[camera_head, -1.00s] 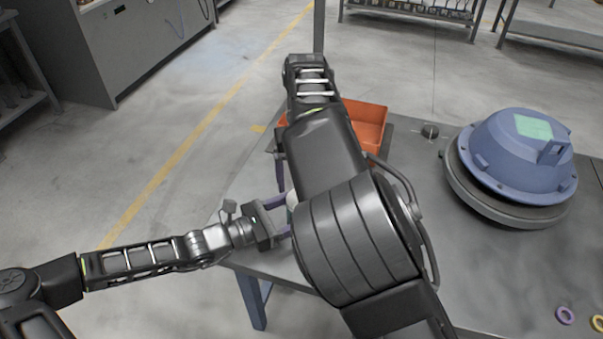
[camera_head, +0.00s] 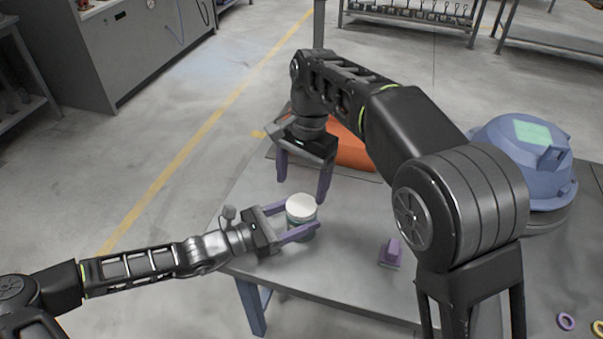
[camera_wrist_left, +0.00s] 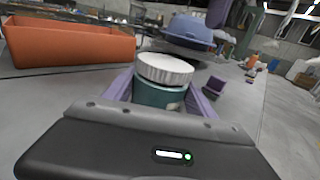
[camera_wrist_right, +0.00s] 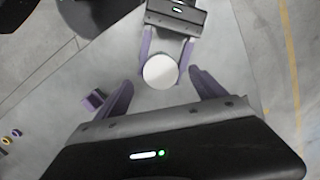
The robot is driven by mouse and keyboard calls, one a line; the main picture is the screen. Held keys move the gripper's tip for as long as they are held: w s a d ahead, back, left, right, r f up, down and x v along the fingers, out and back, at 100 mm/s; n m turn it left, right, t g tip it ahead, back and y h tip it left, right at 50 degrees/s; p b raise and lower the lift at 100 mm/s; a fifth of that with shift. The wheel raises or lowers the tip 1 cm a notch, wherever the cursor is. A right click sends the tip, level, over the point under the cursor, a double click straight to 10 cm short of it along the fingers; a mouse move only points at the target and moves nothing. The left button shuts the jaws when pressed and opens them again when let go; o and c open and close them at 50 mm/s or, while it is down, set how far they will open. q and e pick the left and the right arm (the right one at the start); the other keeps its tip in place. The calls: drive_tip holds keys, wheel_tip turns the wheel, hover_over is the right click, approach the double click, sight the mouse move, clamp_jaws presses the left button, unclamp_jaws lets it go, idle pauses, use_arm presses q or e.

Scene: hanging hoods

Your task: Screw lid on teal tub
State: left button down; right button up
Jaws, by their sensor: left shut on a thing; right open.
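The teal tub (camera_wrist_left: 158,95) stands upright near the table's left edge, with a white ribbed lid (camera_wrist_left: 165,69) sitting level on top. In the head view the lid (camera_head: 302,201) shows above the tub (camera_head: 301,224). My left gripper (camera_head: 303,217) is shut on the tub's body, one purple finger on each side. My right gripper (camera_head: 301,191) is open and empty, pointing down just above and behind the lid. In the right wrist view the lid (camera_wrist_right: 160,71) shows between its spread fingers, apart from both. Whether the lid is threaded on cannot be told.
An orange bin (camera_wrist_left: 70,43) stands behind the tub. A small purple block (camera_head: 391,253) lies to the right. A blue housing (camera_head: 520,160) sits at the table's right, with purple (camera_head: 566,318) and yellow rings (camera_head: 597,328) in front. Grey tabletop (camera_head: 345,275) is clear between.

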drive_tip(key=n, duration=0.6)
drive_tip(key=shift+a+r, duration=0.15)
drive_tip(key=shift+r, duration=0.2)
drive_tip(key=n, duration=0.3)
drive_tip(key=shift+r, duration=0.2)
drive_tip(key=n, duration=0.5)
drive_tip(key=shift+a+r+t+h, duration=0.2)
drive_tip(key=shift+t+h, duration=0.1)
drive_tip(key=n, duration=0.5)
drive_tip(key=shift+d+n, duration=0.15)
drive_tip(key=shift+n, duration=0.15)
drive_tip(key=n, duration=0.4)
drive_tip(key=shift+w+d+h, duration=0.15)
drive_tip(key=shift+d+h, duration=0.05)
drive_tip(key=shift+h, duration=0.1)
drive_tip(key=n, duration=0.2)
drive_tip(key=shift+n, duration=0.3)
